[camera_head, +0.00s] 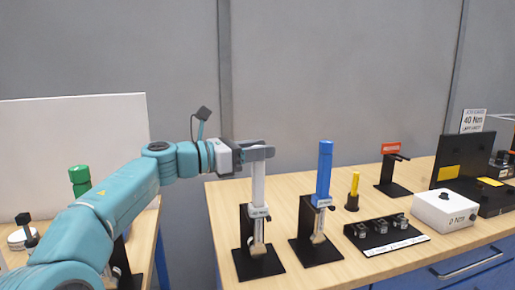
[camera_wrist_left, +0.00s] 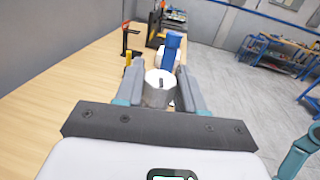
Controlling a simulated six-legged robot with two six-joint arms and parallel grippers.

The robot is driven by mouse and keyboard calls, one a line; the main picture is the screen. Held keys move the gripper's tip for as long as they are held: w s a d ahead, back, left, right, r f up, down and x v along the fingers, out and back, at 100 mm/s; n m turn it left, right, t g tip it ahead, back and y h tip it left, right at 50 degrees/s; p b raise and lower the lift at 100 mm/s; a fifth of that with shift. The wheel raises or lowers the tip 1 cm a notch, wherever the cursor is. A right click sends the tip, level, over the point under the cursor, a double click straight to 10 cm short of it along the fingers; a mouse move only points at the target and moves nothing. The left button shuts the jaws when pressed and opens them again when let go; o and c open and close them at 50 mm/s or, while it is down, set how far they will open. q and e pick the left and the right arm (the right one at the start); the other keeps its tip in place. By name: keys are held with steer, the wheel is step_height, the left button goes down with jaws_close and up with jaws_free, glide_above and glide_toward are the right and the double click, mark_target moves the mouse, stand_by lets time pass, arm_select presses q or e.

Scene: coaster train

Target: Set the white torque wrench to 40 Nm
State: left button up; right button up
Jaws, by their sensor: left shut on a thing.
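The white torque wrench (camera_head: 258,190) stands upright in a black stand (camera_head: 257,264) on the wooden bench in the head view. My left gripper (camera_head: 258,152) reaches in from the left and is shut on the top of its handle. The wrist view shows the round white handle end (camera_wrist_left: 159,88) between the two fingers of the left gripper (camera_wrist_left: 160,95). A label sits low on the wrench, but its setting is too small to read. A sign (camera_head: 473,120) at the back right reads 40 Nm. My right gripper is not in view.
A blue wrench (camera_head: 323,175) stands in a similar stand just right.

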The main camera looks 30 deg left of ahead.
arm_select(q)
steer(key=shift+f, duration=0.1)
steer(key=o, duration=1)
steer(key=shift+c, duration=0.2)
steer(key=b+v, duration=0.1)
steer(key=v, duration=0.6)
steer(key=shift+s, duration=0.2)
steer(key=shift+a, duration=0.1)
